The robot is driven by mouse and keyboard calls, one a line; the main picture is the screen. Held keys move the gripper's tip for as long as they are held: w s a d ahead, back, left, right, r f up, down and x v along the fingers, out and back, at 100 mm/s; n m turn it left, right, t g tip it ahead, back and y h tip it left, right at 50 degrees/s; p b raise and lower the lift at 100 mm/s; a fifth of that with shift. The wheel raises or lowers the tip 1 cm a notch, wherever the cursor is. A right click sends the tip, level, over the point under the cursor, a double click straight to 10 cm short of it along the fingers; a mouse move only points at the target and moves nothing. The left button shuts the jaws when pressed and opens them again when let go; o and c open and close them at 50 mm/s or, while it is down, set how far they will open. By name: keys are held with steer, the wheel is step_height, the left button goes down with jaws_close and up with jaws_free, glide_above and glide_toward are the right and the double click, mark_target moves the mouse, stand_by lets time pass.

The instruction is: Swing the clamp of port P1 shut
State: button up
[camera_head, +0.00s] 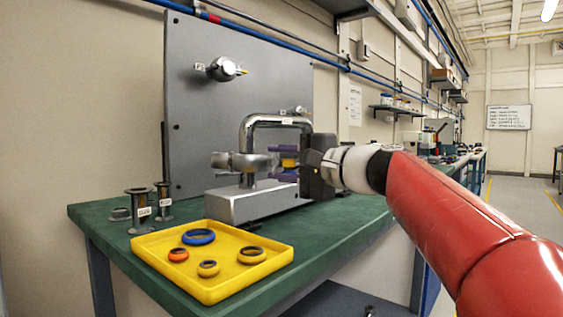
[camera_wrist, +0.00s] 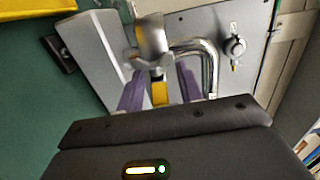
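A metal clamp (camera_head: 240,161) sits around a pipe joint above a grey block (camera_head: 255,201) on the bench; it also shows in the wrist view (camera_wrist: 151,58). Its yellow tab (camera_wrist: 159,93) points towards my gripper. My gripper (camera_head: 285,163), with purple fingers, is open around the tab. The wrist view shows a gap between the tab and each finger (camera_wrist: 158,91). A bent chrome pipe (camera_head: 275,120) rises behind the clamp. The port labels are too small to read, so I cannot tell which is P1. My gripper hides part of the clamp's right side.
A yellow tray (camera_head: 172,279) with several rings lies at the bench's front left. Two dark flanged fittings (camera_head: 139,210) stand behind it. A grey panel (camera_head: 215,120) with another port (camera_head: 222,69) stands at the back. The green bench (camera_head: 318,236) is clear at front right.

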jaws_close()
stand_by(0.4)
